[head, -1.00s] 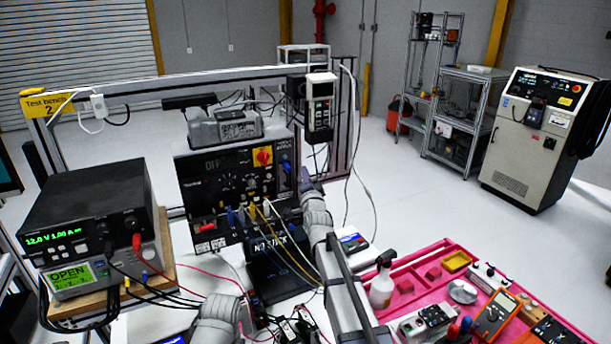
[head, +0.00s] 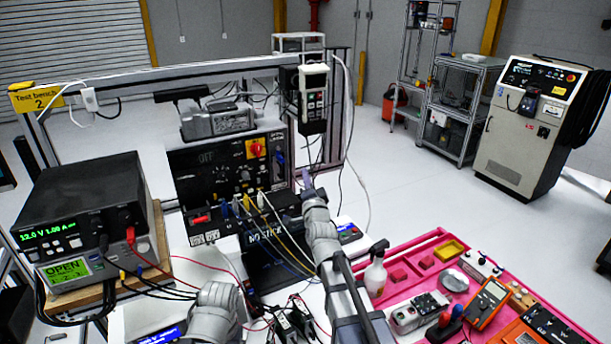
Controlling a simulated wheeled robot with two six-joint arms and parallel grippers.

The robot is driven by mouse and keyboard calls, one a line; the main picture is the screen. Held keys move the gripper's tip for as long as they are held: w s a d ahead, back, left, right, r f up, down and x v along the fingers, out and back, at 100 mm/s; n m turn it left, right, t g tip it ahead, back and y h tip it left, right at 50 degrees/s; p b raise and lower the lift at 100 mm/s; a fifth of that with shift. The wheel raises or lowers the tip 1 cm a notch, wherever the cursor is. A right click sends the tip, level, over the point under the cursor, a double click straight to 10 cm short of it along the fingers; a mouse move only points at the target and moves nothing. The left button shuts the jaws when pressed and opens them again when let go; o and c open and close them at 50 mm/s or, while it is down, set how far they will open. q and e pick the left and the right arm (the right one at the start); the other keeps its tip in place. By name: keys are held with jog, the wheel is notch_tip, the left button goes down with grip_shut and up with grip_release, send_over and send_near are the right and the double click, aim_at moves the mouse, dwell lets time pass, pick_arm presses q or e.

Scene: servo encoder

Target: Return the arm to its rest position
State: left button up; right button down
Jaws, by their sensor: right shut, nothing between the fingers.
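My right arm (head: 345,290) reaches up from the bottom middle of the head view. My right gripper (head: 307,180) is at its far end, small and partly hidden by its own wrist. It is shut and empty, in front of the lower right of the black control panel (head: 215,165). I cannot tell whether it touches anything. A grey link of my left arm (head: 215,312) shows at the bottom, left of centre. The left gripper cannot be made out clearly among the dark parts and wires beside it.
A power supply (head: 85,215) stands at left, with cables trailing across the bench. A handheld pendant (head: 313,100) hangs from the frame. A pink tray (head: 415,250) at right holds a spray bottle (head: 375,275), a multimeter (head: 487,303) and other items. Open floor (head: 420,190) lies behind.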

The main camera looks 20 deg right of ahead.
jog(key=s+a+f+n+g+y+b, duration=0.25)
jog(key=s+a+f+n+g, duration=0.45)
jog(key=f, duration=0.5)
jog(key=s+a+f+n+g+y+b, duration=0.2)
jog(key=s+a+f+n+g+b, duration=0.3)
jog(key=a+f, duration=0.6)
jog(key=s+f+n+g+h, duration=0.2)
jog(key=s+f+n+g, duration=0.1)
jog(key=s, duration=0.8)
jog(key=s+f+n+g+h+b, duration=0.1)
jog(key=s+f+n+g+h, duration=0.1)
jog(key=s+f, duration=0.5)
jog(key=s+d+n+g, duration=0.1)
jog(key=s+g, duration=0.1)
jog(key=s, duration=0.2)
jog(key=shift+f+g, duration=0.35)
jog(key=shift+g, duration=0.05)
